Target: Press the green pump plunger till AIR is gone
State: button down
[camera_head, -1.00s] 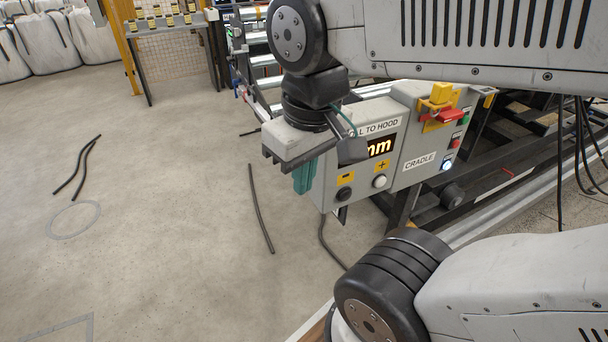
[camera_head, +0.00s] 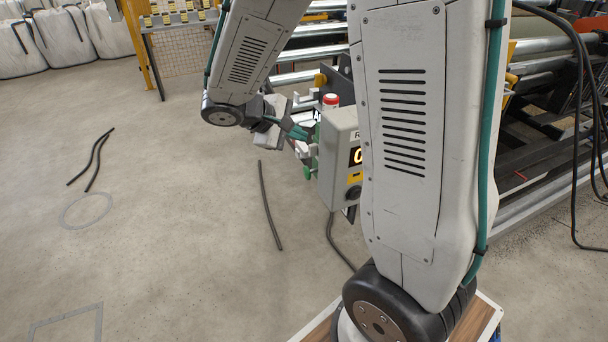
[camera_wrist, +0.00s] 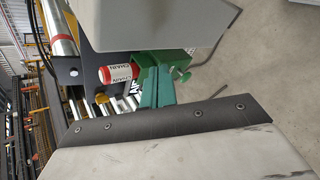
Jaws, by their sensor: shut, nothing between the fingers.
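My gripper (camera_head: 298,132) has teal fingers that are closed and empty. They point right, toward the left side of the grey control box (camera_head: 338,150). In the wrist view the fingers (camera_wrist: 160,90) reach up to a green bracket (camera_wrist: 146,62) beside a red-and-white canister marked CHAIN (camera_wrist: 118,74). Green parts (camera_head: 309,168) also show at the box's side in the head view. I cannot tell which green part is the plunger, or whether the fingers touch it.
My own arm covers much of the box and the cradle controls. Metal rollers (camera_head: 296,77) and a machine frame lie behind. Black hoses (camera_head: 267,205) lie on the floor. The floor at left is open.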

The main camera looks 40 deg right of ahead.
aim_at(307, 173)
jog(key=w+f+n+t+h, duration=0.2)
jog(key=w+f+n+t, duration=0.2)
jog(key=f, duration=0.9)
jog(key=w+f+n+t+h, duration=0.2)
jog(key=w+f+n+t, duration=0.3)
jog(key=f, duration=0.8)
jog(key=w+n, duration=0.3)
jog(key=w, duration=0.2)
jog(key=shift+w+a+f, duration=0.15)
jog(key=shift+w+a, duration=0.1)
jog(key=s+d, duration=0.2)
jog(key=d, duration=0.6)
jog(key=shift+s+d, duration=0.25)
jog(key=shift+s+d, duration=0.15)
jog(key=shift+d, duration=0.25)
